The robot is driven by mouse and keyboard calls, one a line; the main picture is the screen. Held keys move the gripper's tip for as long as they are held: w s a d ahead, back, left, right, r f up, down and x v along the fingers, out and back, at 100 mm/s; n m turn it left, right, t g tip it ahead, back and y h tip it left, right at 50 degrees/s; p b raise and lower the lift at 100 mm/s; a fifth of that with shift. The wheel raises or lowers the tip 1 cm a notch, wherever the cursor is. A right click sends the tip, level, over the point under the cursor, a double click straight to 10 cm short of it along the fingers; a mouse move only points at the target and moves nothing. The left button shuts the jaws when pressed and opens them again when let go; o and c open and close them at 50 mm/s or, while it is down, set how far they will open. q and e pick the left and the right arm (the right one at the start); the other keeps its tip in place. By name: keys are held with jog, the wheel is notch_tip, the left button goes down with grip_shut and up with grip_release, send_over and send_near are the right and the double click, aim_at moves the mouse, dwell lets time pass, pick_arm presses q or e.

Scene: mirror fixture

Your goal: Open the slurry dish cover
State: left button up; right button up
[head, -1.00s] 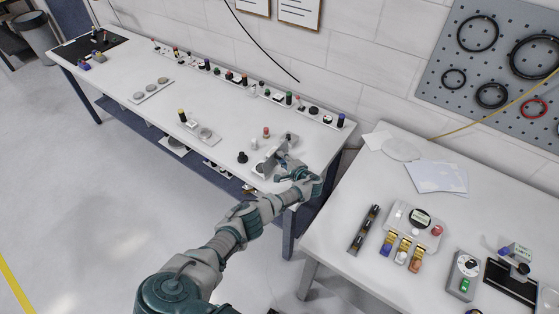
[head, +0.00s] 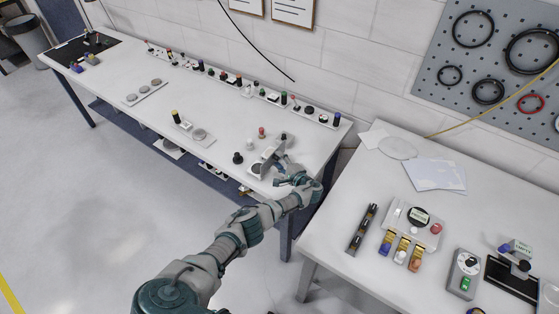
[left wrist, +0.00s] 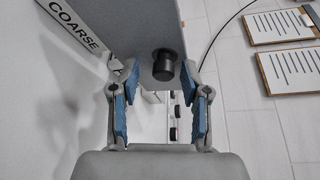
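The slurry dish cover appears to be the grey plate (head: 264,163) standing tilted up near the right end of the long white table; it also shows in the left wrist view as a grey panel (left wrist: 140,22) with a black knob (left wrist: 163,65). A white strip marked COARSE (left wrist: 75,23) lies along the panel's left side. My left gripper (head: 282,179) is just right of the plate. Its blue-padded fingers (left wrist: 163,95) are apart, with the knob seen between them and not visibly touched. The dish itself cannot be made out. My right gripper is out of view.
A black knob-like piece (head: 238,158) and a red-topped piece (head: 262,133) stand close by the plate. A strip of several small controls (head: 240,82) runs along the table's back. A second table (head: 340,205) with devices stands to the right, past a gap.

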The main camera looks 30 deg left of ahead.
pick_arm(q)
jog(key=shift+r, duration=0.1)
jog(key=v, duration=1.2)
jog(key=shift+w, duration=0.15)
jog(key=shift+f, duration=0.2)
